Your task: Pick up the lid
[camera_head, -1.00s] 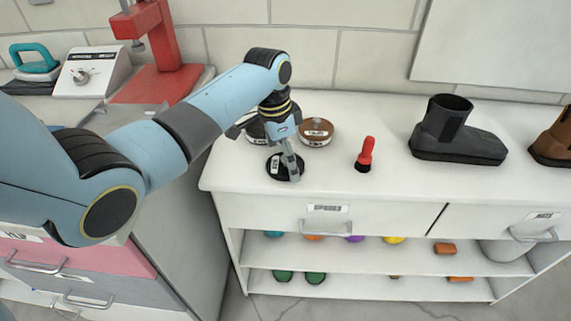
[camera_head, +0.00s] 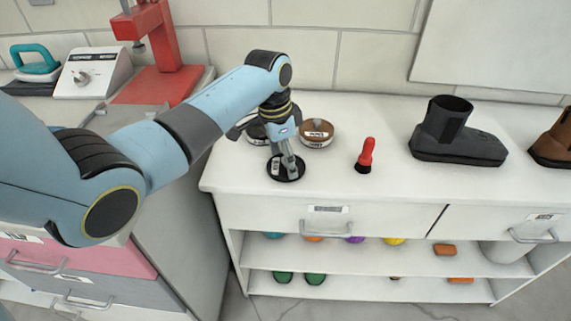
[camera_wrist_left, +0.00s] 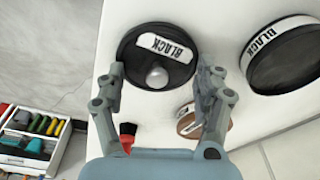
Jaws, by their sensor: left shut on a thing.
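The round black lid (camera_head: 286,173) is at the front left of the white counter; in the wrist view the lid (camera_wrist_left: 135,50) shows its "BLACK" label and grey knob (camera_wrist_left: 156,77). My left gripper (camera_head: 283,166) reaches down over it and is shut on it. In the wrist view, the fingers of my left gripper (camera_wrist_left: 160,69) are at opposite sides of the lid. I cannot tell any clear gap between lid and counter. A black tin labelled "BLACK" (camera_wrist_left: 285,58) stands behind the lid, partly hidden by my arm in the head view. My right gripper is not in view.
A brown tin (camera_head: 317,134) stands behind and right of the lid. A red-handled brush (camera_head: 366,155) stands to the right, then a dark boot (camera_head: 455,135) and a brown boot (camera_head: 553,146). Counter between brush and dark boot is clear. Shelves below hold coloured items.

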